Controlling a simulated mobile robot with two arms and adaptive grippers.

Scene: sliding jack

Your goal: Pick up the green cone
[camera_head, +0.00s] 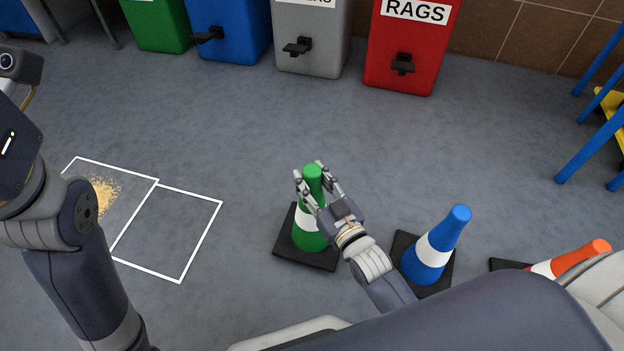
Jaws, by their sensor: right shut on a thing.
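The green cone (308,238) stands upright on its black square base, with a white band around its middle. My right gripper (312,174) is at the cone's upper part, with one finger on each side, shut on it just below the rounded top. The gripper's palm and wrist hide part of the cone's right side. The base appears to rest on the floor. My left arm is at the left edge of the view, and its gripper is not seen.
A blue cone (428,258) stands close to the right, with an orange cone (568,260) beyond it, partly hidden by my arm. White floor squares (180,281) lie to the left, one with yellowish grains (102,194). Bins, including a red one (408,50), line the back.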

